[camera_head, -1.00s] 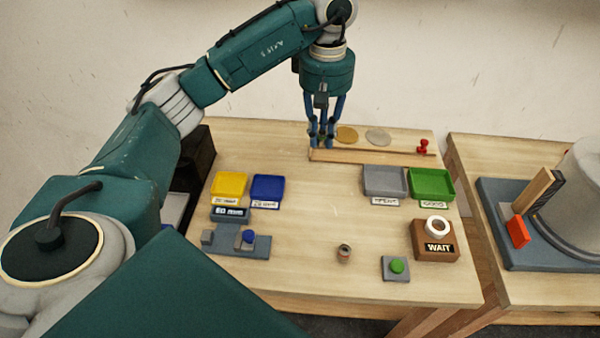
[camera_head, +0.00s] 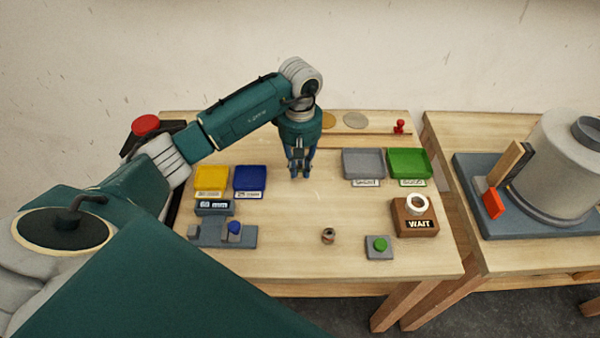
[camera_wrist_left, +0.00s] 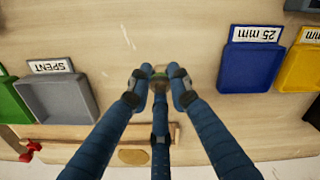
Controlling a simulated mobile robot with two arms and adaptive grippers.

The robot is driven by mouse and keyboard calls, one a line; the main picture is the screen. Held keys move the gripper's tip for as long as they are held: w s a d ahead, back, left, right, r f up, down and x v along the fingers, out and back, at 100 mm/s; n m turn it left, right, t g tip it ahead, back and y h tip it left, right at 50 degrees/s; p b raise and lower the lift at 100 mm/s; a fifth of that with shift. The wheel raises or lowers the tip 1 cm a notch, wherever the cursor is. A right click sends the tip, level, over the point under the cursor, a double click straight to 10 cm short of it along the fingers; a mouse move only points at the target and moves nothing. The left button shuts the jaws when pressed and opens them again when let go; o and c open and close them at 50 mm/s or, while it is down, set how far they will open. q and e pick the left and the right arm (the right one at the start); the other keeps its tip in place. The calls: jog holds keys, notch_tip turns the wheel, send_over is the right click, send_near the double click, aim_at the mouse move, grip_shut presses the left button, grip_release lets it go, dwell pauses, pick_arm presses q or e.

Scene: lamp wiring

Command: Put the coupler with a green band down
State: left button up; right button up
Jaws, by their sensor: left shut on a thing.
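My left gripper (camera_head: 299,172) points down over the bare middle of the table, between the blue tray and the grey tray. In the left wrist view its fingers (camera_wrist_left: 160,82) are shut on a small dark coupler with a greenish tint (camera_wrist_left: 159,76). Most of the coupler is hidden by the fingertips, and the head view does not show it clearly. I cannot tell from the frames whether it touches the table. My right gripper is in neither view.
Another small coupler (camera_head: 328,236) stands on the table in front. Yellow (camera_head: 211,193) and blue trays (camera_head: 250,190) lie left, grey (camera_head: 363,175) and green trays (camera_head: 408,174) right. A WAIT block (camera_head: 415,228) holds a white ring. A wooden rail (camera_head: 370,142) runs along the back.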

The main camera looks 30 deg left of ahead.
aim_at(300, 175)
pick_arm(q)
jog(key=shift+f, duration=1.85)
jog(key=o, duration=0.9)
jog(key=shift+r, duration=0.1)
